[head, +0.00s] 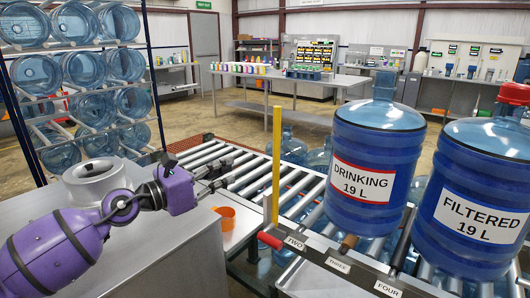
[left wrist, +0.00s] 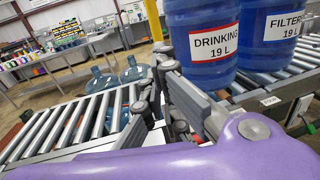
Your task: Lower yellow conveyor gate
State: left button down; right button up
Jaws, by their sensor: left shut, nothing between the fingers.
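The yellow conveyor gate (head: 276,165) is a thin bar standing upright at the near side of the roller conveyor (head: 240,160), left of the labelled bottles. A bit of yellow (left wrist: 159,60) shows just beyond the fingers in the left wrist view. My left gripper (head: 228,172) is shut and empty, over the rollers to the left of the gate, with a visible gap between them in the head view. Its fingers (left wrist: 158,80) also show in the left wrist view. My right gripper is in neither view.
A DRINKING bottle (head: 375,140) and a FILTERED bottle (head: 485,185) stand on the conveyor at right. A rail (head: 340,262) labelled TWO, THREE, FOUR has a red handle (head: 270,240). A bottle rack (head: 75,90) is at left.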

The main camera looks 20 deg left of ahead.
pick_arm(q)
jog(key=p, duration=0.2)
send_near(275, 152)
jog(key=x, duration=0.5)
jog(key=shift+w+d, duration=0.15)
jog(key=shift+d, duration=0.05)
jog(key=shift+w+d, duration=0.3)
jog(key=shift+w, duration=0.35)
